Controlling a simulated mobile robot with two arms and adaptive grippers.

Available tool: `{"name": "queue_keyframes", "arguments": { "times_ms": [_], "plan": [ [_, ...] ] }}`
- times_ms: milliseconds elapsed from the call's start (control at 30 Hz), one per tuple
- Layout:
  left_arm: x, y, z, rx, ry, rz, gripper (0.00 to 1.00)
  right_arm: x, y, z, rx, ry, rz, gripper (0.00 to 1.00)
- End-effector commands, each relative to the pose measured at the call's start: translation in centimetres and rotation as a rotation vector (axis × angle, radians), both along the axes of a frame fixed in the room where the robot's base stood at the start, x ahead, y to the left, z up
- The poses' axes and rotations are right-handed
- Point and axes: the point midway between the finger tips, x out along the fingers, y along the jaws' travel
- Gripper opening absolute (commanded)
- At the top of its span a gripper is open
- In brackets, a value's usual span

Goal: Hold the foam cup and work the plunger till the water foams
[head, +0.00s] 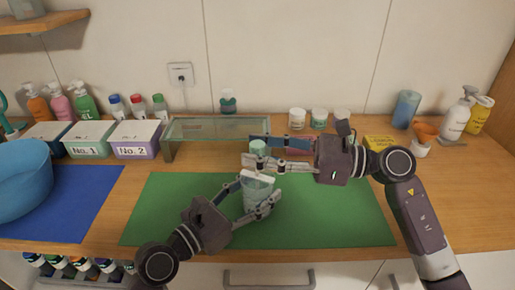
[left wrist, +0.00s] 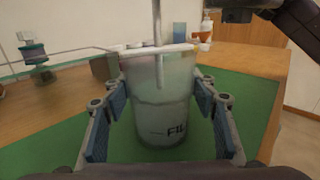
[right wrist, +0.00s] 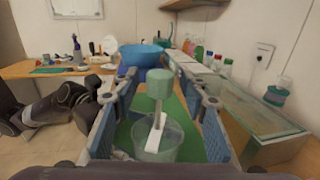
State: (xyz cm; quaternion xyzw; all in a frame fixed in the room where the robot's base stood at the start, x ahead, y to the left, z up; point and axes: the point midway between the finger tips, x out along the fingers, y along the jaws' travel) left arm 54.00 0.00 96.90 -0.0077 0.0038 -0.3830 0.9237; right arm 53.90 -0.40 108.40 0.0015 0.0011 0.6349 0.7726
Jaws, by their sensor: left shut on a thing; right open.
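The foam cup (head: 257,196) is a clear, whitish cup standing upright on the green mat (head: 340,215). My left gripper (head: 259,200) is shut around its sides, and the left wrist view shows the cup (left wrist: 163,110) between both fingers. A white bar lies across the cup's rim, and a thin plunger rod passes down into it. The plunger's pale green knob (head: 258,147) is on top; the right wrist view shows the knob (right wrist: 160,83) between the open fingers. My right gripper (head: 258,153) is open around the knob. The right wrist view shows clear space beside the knob.
A glass shelf stand (head: 215,125) is behind the cup. Labelled boxes (head: 136,139) and a blue bowl (head: 22,180) on a blue mat are at left. Jars, a yellow box and bottles stand at the back right. The mat's right part is clear.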

Motion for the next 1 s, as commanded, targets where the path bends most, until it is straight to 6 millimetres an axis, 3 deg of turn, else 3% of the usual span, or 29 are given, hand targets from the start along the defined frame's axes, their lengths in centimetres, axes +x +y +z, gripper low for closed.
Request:
{"name": "queue_keyframes", "arguments": {
  "times_ms": [367, 700, 1000],
  "plan": [
    [0.03, 0.05, -0.05, 0.001, 0.001, 0.001, 0.16, 0.13, 0.51, -0.02, -0.001, 0.000, -0.001, 0.39],
    [0.03, 0.05, -0.05, 0.001, 0.001, 0.001, 0.16, 0.13, 0.48, -0.01, 0.000, 0.000, -0.001, 0.02],
    [0.03, 0.06, -0.05, 0.001, 0.001, 0.001, 0.16, 0.14, 0.46, -0.21, -0.001, 0.001, -0.002, 0.00]
  ]
}}
